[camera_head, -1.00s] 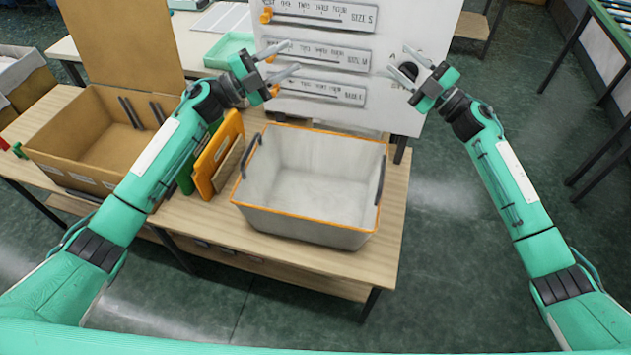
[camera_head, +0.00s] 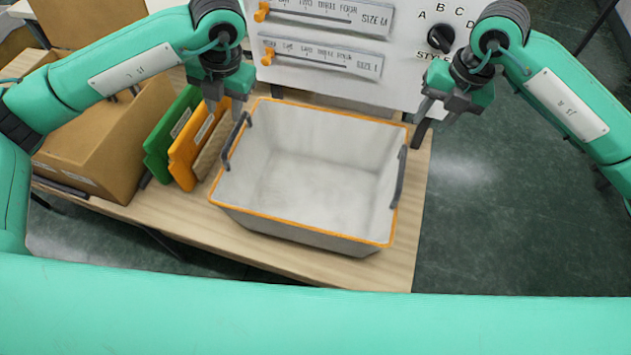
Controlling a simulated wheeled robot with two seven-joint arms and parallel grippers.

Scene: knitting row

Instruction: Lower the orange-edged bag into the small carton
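The orange-edged bag (camera_head: 300,225) is a grey open-topped tub with an orange rim and two dark handles. It stands empty on the wooden table. Its left handle (camera_head: 236,141) and right handle (camera_head: 399,176) both show. My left gripper (camera_head: 226,112) points down just above the left handle; its fingers are partly hidden and I see no clear grip. My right gripper (camera_head: 436,118) points down above and right of the right handle, fingers apart and empty. A brown carton (camera_head: 120,150) stands at the left, partly hidden by my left arm; I cannot tell whether it is the small carton.
Green (camera_head: 165,140) and orange (camera_head: 190,150) upright panels stand between the carton and the bag. A white board (camera_head: 400,90) with sliders and a style dial (camera_head: 440,38) rises behind. The wooden table (camera_head: 350,270) is bare along its front edge.

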